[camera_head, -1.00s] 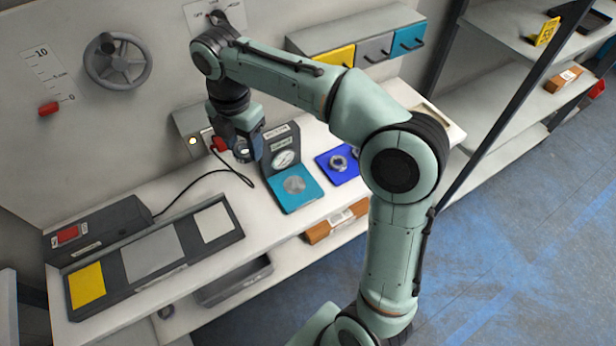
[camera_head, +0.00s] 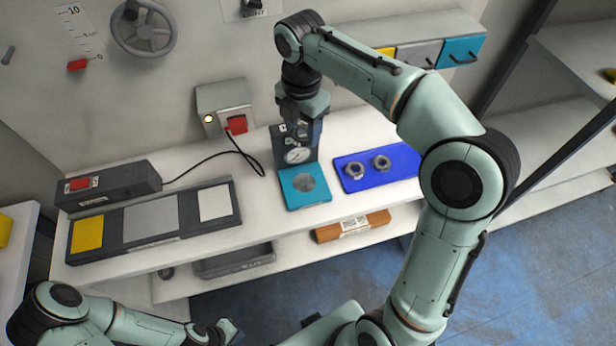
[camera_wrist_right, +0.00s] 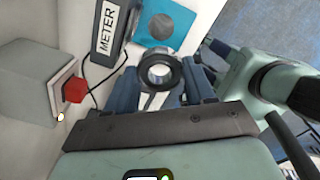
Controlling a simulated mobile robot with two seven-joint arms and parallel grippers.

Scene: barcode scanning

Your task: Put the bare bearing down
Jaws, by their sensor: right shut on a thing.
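My right gripper (camera_head: 303,135) hangs over the bench in front of the dial meter (camera_head: 296,153). In the right wrist view it is shut on the bearing (camera_wrist_right: 159,72), a dark ring with a bright metal inside. The bearing is hidden in the head view. The meter's teal plate (camera_head: 305,197) has a bare silver disc and lies below the gripper; it also shows beyond the bearing in the right wrist view (camera_wrist_right: 182,14). Two metal ring-shaped parts stand on the blue mat (camera_head: 405,160). My left gripper (camera_head: 222,332) is low at the bottom left, away from the bench; its jaws are unclear.
A dark tray with yellow, grey and white pads (camera_head: 150,217) lies on the left of the bench. A wall box with a red switch (camera_head: 236,125) and a cable are beside the meter. A brown box (camera_head: 352,226) is on the lower shelf. Bare bench lies between tray and meter.

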